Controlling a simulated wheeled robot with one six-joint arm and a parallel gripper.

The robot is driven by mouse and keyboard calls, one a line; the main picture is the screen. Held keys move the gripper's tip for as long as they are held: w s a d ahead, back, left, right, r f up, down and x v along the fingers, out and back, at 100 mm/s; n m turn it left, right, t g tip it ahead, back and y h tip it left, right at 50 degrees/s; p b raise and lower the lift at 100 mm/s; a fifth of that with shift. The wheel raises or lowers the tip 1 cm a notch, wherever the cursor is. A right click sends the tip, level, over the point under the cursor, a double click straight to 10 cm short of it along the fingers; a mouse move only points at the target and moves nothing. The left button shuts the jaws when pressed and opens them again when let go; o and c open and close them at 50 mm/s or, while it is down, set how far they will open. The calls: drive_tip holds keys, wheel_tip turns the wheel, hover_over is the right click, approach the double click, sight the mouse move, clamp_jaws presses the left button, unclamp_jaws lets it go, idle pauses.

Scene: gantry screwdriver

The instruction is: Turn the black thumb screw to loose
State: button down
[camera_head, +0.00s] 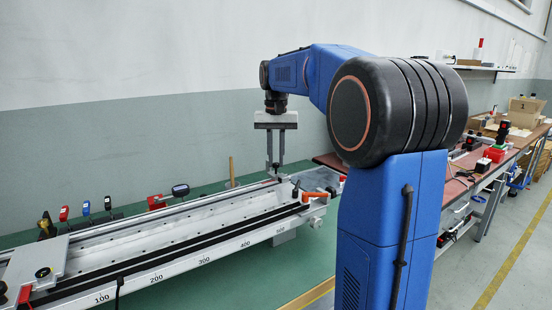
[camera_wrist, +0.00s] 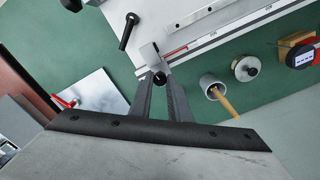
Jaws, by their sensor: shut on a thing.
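My gripper (camera_head: 275,163) points straight down over the far right end of the long rail fixture (camera_head: 150,255). In the wrist view, my gripper (camera_wrist: 160,84) has its two fingers closed together on a small black round knob, the black thumb screw (camera_wrist: 160,78). The screw sits next to a light metal block (camera_wrist: 150,55) at the rail's end. Only the top of the screw shows between the fingertips; its threads are hidden.
A black lever handle (camera_wrist: 128,31) stands near the screw. A cup with a wooden handle (camera_wrist: 213,88) and a round metal part (camera_wrist: 246,68) are on the green table. An orange-handled tool (camera_head: 314,195) lies by the rail's right end. A brown bench (camera_head: 495,160) stands farther right.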

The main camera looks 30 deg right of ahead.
drive_tip(key=n, duration=1.2)
drive_tip(key=shift+n, duration=0.3)
drive_tip(key=n, duration=0.4)
drive_tip(key=shift+n, duration=0.3)
drive_tip(key=n, duration=0.4)
drive_tip(key=shift+n, duration=0.3)
drive_tip(key=c, duration=1.6)
unclamp_jaws()
drive_tip(key=shift+c, duration=0.2)
